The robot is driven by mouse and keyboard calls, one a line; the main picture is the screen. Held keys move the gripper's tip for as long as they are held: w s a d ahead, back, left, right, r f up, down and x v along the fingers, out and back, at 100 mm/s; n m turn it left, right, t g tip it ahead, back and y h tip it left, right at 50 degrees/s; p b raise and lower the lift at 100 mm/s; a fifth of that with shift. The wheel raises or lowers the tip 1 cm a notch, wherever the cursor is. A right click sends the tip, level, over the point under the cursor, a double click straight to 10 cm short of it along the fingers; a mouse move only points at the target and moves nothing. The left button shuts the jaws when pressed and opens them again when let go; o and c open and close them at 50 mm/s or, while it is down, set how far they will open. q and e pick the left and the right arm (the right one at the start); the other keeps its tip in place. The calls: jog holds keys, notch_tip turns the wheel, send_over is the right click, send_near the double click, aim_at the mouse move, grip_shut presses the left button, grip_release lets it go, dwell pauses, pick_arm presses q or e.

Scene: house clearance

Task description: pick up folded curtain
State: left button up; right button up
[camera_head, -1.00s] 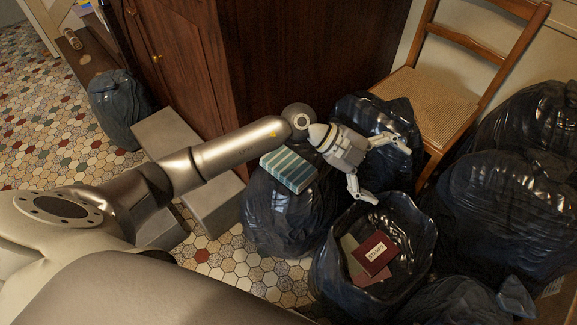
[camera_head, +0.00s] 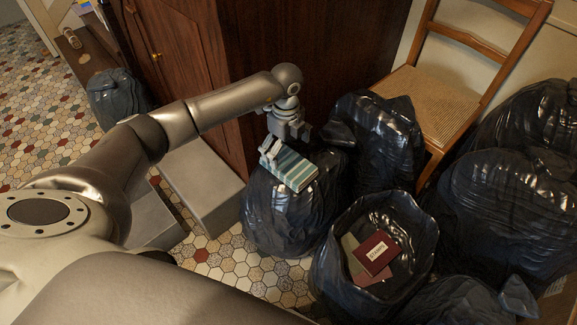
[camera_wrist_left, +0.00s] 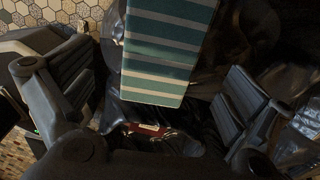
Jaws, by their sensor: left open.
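The folded curtain (camera_head: 292,170) is a teal and pale striped bundle lying on top of a closed black bag (camera_head: 280,222) in the head view. My left gripper (camera_head: 283,145) points down over the curtain's back left part. In the left wrist view the curtain (camera_wrist_left: 165,50) lies between the two spread fingers (camera_wrist_left: 150,115), with a gap to the finger on each side. The gripper is open and holds nothing. Whether a finger touches the bag cannot be told. My right gripper is not in view.
An open black bag (camera_head: 328,268) with a dark red book (camera_head: 376,252) inside stands to the front right. More filled bags (camera_head: 515,205) crowd the right. A wooden chair (camera_head: 430,100) and a dark wardrobe (camera_head: 290,40) stand behind. Grey blocks (camera_head: 205,185) lie left.

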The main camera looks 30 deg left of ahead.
aim_at(288, 161)
pick_arm(q)
jog(key=f, duration=0.1)
jog(key=f+b, duration=0.1)
jog(key=f, duration=0.2)
jog(key=shift+d+f, duration=0.35)
jog(key=shift+f, duration=0.4)
jog(key=shift+f+b, duration=0.3)
jog(key=shift+f, duration=0.05)
jog(key=shift+r, duration=0.1)
jog(key=c, duration=1)
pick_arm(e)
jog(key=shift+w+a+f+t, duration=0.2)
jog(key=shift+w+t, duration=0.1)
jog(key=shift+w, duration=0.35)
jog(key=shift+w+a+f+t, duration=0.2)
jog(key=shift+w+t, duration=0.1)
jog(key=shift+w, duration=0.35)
